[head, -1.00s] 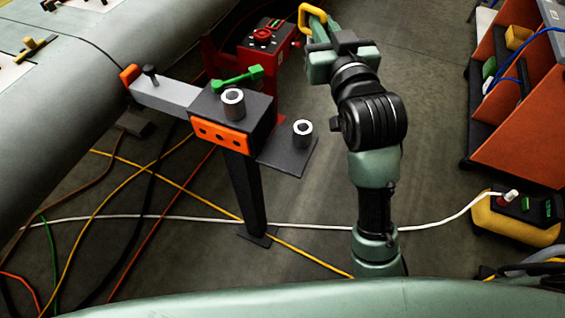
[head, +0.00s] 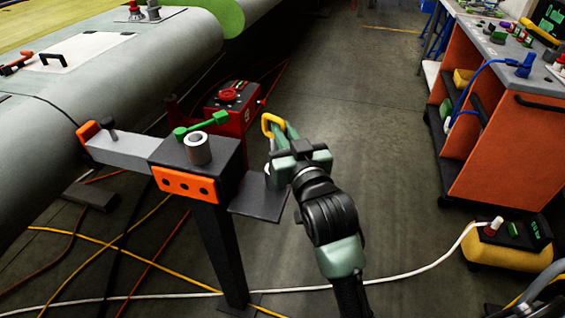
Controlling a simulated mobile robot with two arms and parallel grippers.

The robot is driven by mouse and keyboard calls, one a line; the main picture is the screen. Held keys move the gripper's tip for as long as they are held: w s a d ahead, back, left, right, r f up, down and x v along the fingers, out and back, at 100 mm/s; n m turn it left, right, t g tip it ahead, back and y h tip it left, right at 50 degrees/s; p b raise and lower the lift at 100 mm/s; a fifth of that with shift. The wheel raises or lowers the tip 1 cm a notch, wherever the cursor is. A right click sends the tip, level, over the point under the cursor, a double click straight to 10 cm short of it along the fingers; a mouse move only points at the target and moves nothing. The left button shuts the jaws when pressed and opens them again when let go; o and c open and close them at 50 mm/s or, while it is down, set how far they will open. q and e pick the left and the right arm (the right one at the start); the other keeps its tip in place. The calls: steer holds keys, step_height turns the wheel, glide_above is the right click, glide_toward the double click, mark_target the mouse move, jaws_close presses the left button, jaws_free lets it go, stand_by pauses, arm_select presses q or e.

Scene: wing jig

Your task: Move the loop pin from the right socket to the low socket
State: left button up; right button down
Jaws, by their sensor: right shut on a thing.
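The loop pin shows as a yellow loop (head: 270,122) in my right gripper (head: 280,133), which is shut on it. The pin's shaft is hidden. A grey ring socket (head: 198,148) stands on top of the dark jig block. A lower socket (head: 268,170) sits on the small side plate (head: 254,200), mostly hidden behind my gripper. In the picture the loop is just above this lower socket. I cannot tell whether the pin touches it. My left gripper is not in view.
A green lever (head: 202,124) lies across the jig block's back edge, by a red box (head: 232,100). A grey arm with an orange end joins the block to the wing (head: 150,75). An orange cart (head: 510,150) stands right. The floor between is open, with cables.

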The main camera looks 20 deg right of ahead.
step_height(320, 180, down, 3)
steer(key=shift+f, duration=0.15)
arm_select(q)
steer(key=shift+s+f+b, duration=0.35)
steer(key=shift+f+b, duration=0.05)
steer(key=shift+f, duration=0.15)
arm_select(e)
steer(key=shift+f, duration=2)
steer(key=shift+f, duration=0.1)
steer(key=shift+f, duration=0.3)
steer(key=c, duration=1.5)
jaws_free()
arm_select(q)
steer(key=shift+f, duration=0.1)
arm_select(e)
steer(key=shift+r, duration=0.1)
steer(key=shift+r, duration=0.25)
arm_select(q)
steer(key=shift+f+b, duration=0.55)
steer(key=shift+b, duration=0.1)
arm_select(e)
steer(key=s, duration=1.2)
steer(key=shift+a, duration=0.1)
